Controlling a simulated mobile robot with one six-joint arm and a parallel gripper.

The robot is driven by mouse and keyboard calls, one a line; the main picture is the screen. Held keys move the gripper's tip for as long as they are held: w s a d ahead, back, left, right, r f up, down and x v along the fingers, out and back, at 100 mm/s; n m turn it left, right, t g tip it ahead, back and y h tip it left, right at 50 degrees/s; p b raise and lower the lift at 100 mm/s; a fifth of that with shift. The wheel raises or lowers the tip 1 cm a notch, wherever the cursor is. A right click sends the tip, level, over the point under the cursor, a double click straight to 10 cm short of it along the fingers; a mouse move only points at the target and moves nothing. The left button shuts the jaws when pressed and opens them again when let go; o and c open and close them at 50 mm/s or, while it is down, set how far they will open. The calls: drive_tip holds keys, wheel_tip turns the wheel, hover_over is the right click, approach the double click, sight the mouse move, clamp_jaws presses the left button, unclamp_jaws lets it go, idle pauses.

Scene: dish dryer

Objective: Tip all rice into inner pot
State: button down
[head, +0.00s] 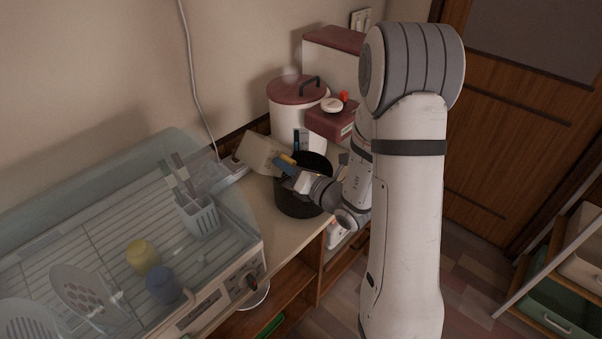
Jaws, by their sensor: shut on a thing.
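The dark inner pot (297,204) stands on the wooden counter, to the right of the dish dryer. My gripper (283,163) reaches over the pot from the right and is shut on a cream-coloured container (259,153). The container is held at the pot's upper left, above the counter, and looks tilted. I cannot tell whether its mouth lies over the pot's opening. My gripper and wrist hide part of the pot's opening. No rice can be made out, and the insides of the pot and container are not clear.
The dish dryer (205,300), with a clear cover, holds cups, plates and a utensil basket (198,217) at the left. A white canister with a red lid (297,92) and a red-topped box (331,119) stand close behind the pot. A cord (190,60) hangs along the wall.

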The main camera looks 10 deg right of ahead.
drive_tip(key=shift+s+a+n+b, duration=0.35)
drive_tip(key=shift+n+b, duration=0.35)
drive_tip(key=shift+b, duration=0.05)
drive_tip(key=shift+s+a+f+n+b, duration=0.25)
drive_tip(key=shift+a+f+n+b, duration=0.3)
drive_tip(key=shift+b, duration=0.5)
drive_tip(key=a+n+b, duration=0.1)
drive_tip(key=n+b, duration=0.1)
drive_tip(key=b, duration=0.1)
drive_tip(key=s+a+f+n+b, duration=0.1)
drive_tip(key=b, duration=0.2)
drive_tip(key=s+a+f+n+b, duration=0.1)
drive_tip(key=n+b, duration=0.1)
drive_tip(key=b, duration=0.1)
drive_tip(key=shift+s+f+n, duration=0.15)
drive_tip(key=shift+s+n, duration=0.05)
drive_tip(key=shift+n, duration=0.15)
wheel_tip(320, 180, up, 8)
drive_tip(key=p, duration=0.7)
drive_tip(key=shift+f, duration=0.2)
drive_tip(key=shift+w, duration=0.1)
